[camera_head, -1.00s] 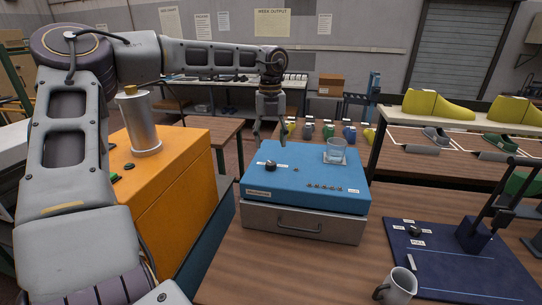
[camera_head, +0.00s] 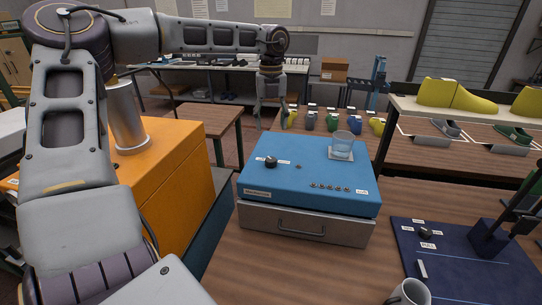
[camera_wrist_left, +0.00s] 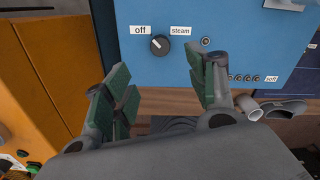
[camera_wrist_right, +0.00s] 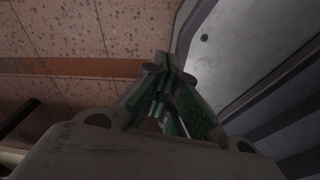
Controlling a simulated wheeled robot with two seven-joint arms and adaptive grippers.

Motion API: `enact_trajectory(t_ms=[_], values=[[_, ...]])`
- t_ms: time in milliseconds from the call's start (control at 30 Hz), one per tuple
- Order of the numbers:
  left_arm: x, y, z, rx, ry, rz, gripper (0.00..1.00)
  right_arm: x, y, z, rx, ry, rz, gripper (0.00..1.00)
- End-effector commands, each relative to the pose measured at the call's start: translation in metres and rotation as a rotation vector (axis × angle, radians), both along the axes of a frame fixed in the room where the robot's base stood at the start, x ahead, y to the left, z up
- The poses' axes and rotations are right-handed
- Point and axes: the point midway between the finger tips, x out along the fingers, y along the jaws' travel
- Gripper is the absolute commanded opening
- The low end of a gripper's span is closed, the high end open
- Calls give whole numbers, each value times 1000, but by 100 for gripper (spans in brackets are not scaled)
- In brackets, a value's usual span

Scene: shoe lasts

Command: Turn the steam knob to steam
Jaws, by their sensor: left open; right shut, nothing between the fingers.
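The steam knob (camera_head: 271,161) is a small black dial on top of the blue machine (camera_head: 308,178). In the left wrist view the knob (camera_wrist_left: 159,44) sits between the "off" label (camera_wrist_left: 140,29) and the "steam" label (camera_wrist_left: 180,31). Its white mark appears to point up and left, towards "off". My left gripper (camera_head: 270,120) is open and empty, fingers pointing down, and shows above and behind the machine in the head view. In its wrist view the green-padded fingers (camera_wrist_left: 160,78) stand apart, below the knob and not touching it. My right gripper (camera_wrist_right: 168,75) is shut and empty, away from the machine.
A metal drawer unit (camera_head: 300,222) is under the machine. An orange cabinet (camera_head: 172,170) stands left, a mug (camera_head: 410,292) at the front right. A dark blue board (camera_head: 460,262) with a lever lies right. Bare tabletop surrounds the machine's front.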

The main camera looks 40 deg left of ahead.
Motion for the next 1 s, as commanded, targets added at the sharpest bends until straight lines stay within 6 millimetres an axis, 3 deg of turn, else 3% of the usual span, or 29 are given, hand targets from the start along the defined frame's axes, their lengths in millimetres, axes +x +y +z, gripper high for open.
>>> enact_trajectory(t_ms=[533, 1000], values=[[0, 0, -8, -1, 1, 0, 57, -19, 0, 0, 0, 20, -1, 0], [-1, 0, -62, -2, 3, 0, 57, -8, 3, 5, 3, 9, -1, 0]])
